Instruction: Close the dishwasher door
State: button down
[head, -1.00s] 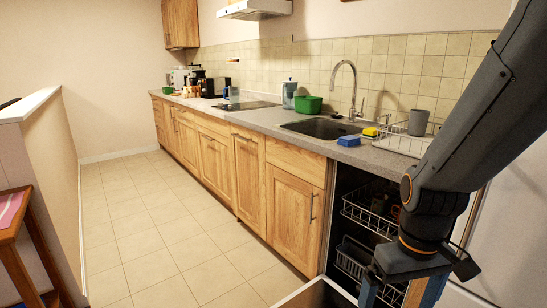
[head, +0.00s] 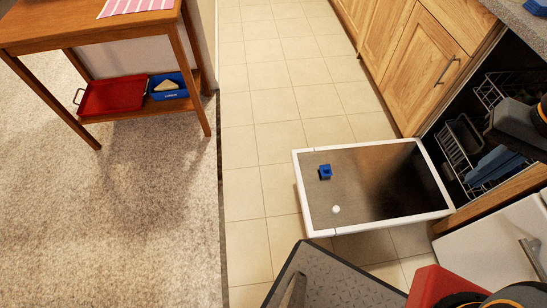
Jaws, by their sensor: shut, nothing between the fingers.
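The dishwasher door (head: 385,180) is folded down, roughly level over the tiled floor. Its inner face is grey metal with a white rim, and it carries a blue square part and a small white round part. The dishwasher opening is at the right, with wire racks (head: 455,150) inside. The fingers look together and hold nothing. The door's outer face is hidden underneath.
Wooden cabinets (head: 410,70) run beyond the door, and a white appliance (head: 495,240) stands on its near side. A wooden side table (head: 90,35) with a red tray (head: 112,95) is at the left on carpet. Tiled floor (head: 260,130) left of the door is clear.

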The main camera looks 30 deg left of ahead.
aim_at(374, 186)
jog(key=u, duration=0.1)
jog(key=k, duration=1.4)
jog(key=u, duration=1.75)
jog(key=i, duration=0.7)
jog(key=z, duration=0.7)
jog(key=i, duration=0.8)
jog(key=z, duration=1.05)
